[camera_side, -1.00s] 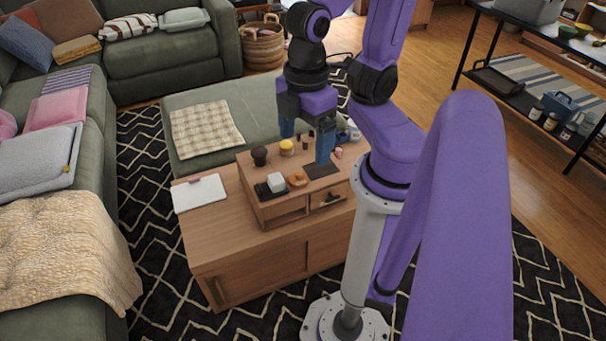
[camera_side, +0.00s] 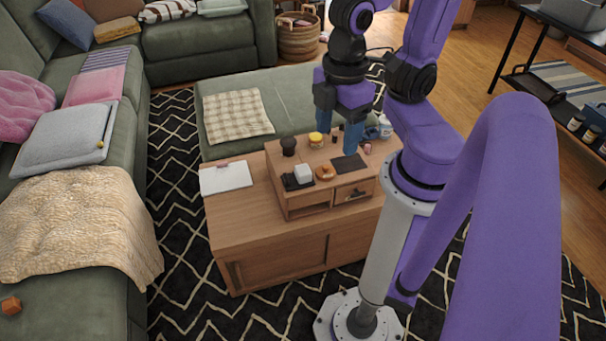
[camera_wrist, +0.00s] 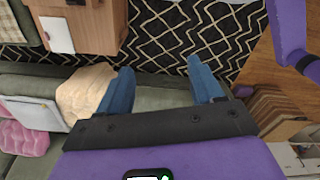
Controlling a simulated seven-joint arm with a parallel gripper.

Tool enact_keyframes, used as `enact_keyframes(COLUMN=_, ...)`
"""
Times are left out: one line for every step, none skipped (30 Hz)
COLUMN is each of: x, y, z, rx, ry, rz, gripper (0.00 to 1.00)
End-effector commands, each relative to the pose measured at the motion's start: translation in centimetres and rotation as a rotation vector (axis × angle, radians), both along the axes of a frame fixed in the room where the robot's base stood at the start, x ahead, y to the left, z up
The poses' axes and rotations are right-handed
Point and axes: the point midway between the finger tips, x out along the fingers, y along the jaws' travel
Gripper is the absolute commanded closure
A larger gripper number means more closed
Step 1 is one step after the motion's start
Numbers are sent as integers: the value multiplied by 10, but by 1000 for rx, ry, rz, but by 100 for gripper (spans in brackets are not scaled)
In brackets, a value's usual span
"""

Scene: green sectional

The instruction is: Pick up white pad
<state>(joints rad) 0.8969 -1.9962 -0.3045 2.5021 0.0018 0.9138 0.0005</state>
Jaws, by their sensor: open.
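The white pad (camera_side: 226,178) is a flat, pale rectangle with a small pinkish mark along its far edge. It lies on the left end of the wooden cabinet (camera_side: 262,245). In the wrist view the pad (camera_wrist: 57,36) is at the upper left, well away from the fingers. My gripper (camera_side: 338,122) has blue fingers spread apart with nothing between them. It is above the right part of the cabinet, right of the pad and higher. The wrist view also shows my gripper (camera_wrist: 161,88) open, over the patterned rug and green sofa.
A small wooden shelf unit (camera_side: 300,205) stands on the cabinet right of the pad. It carries a white block (camera_side: 303,171), a yellow-lidded jar (camera_side: 316,139), a dark round object (camera_side: 289,145) and other small items. A green ottoman (camera_side: 285,105) is behind; a sofa is left.

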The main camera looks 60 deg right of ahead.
Motion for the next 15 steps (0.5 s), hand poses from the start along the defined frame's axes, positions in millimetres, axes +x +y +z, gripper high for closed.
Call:
enact_keyframes(x=0, y=0, z=0, rx=0, ry=0, rz=0, gripper=34)
enact_keyframes(x=0, y=0, z=0, rx=0, ry=0, rz=0, gripper=34)
enact_keyframes(x=0, y=0, z=0, rx=0, ry=0, rz=0, gripper=34)
enact_keyframes(x=0, y=0, z=0, rx=0, ry=0, rz=-1, gripper=34)
enact_keyframes(x=1, y=0, z=0, rx=0, ry=0, rz=-3, gripper=34)
enact_keyframes(x=2, y=1, z=-1, rx=-1, ry=1, rz=-11, gripper=34)
enact_keyframes(x=5, y=1, z=-2, rx=-2, ry=1, rz=-22, gripper=34)
enact_keyframes(x=8, y=2, z=-3, rx=-3, ry=1, rz=-36, gripper=34)
enact_keyframes(x=13, y=3, z=-5, rx=-4, ry=2, rz=-63, gripper=34)
enact_keyframes(x=19, y=4, z=-7, rx=-5, ry=3, rz=-87, gripper=34)
enact_keyframes(x=25, y=5, z=-9, rx=-5, ry=3, rz=-116, gripper=34)
enact_keyframes(x=35, y=6, z=-13, rx=-8, ry=5, rz=-160, gripper=34)
enact_keyframes(x=44, y=6, z=-16, rx=-9, ry=6, rz=-197, gripper=34)
enact_keyframes(x=53, y=6, z=-20, rx=-10, ry=6, rz=-236, gripper=34)
enact_keyframes(x=65, y=5, z=-25, rx=-11, ry=8, rz=-291, gripper=34)
